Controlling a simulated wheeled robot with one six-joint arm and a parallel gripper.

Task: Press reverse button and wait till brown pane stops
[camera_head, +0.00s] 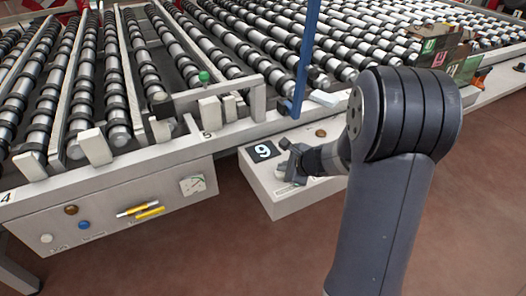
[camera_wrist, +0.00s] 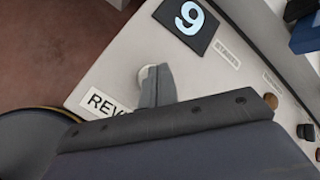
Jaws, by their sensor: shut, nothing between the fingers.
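The panel marked 9 (camera_head: 290,205) is a white box at the front of the roller line. My gripper (camera_head: 287,168) is shut, with its tip low over this panel. In the wrist view, my gripper's closed fingers (camera_wrist: 160,82) lie over a pale round button (camera_wrist: 143,76) and hide part of it. The button is beside a label starting "REV" (camera_wrist: 103,103); the rest of the label is hidden. I cannot tell whether the fingertips touch the button or whether it is pressed. I cannot make out a brown pane in either view.
A brown knob (camera_head: 320,132) sits farther back on panel 9. Another panel (camera_head: 120,215) with blue, brown and white buttons and yellow handles is at the left. A blue post (camera_head: 304,60) rises behind panel 9. Brown floor (camera_head: 220,260) in front is clear.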

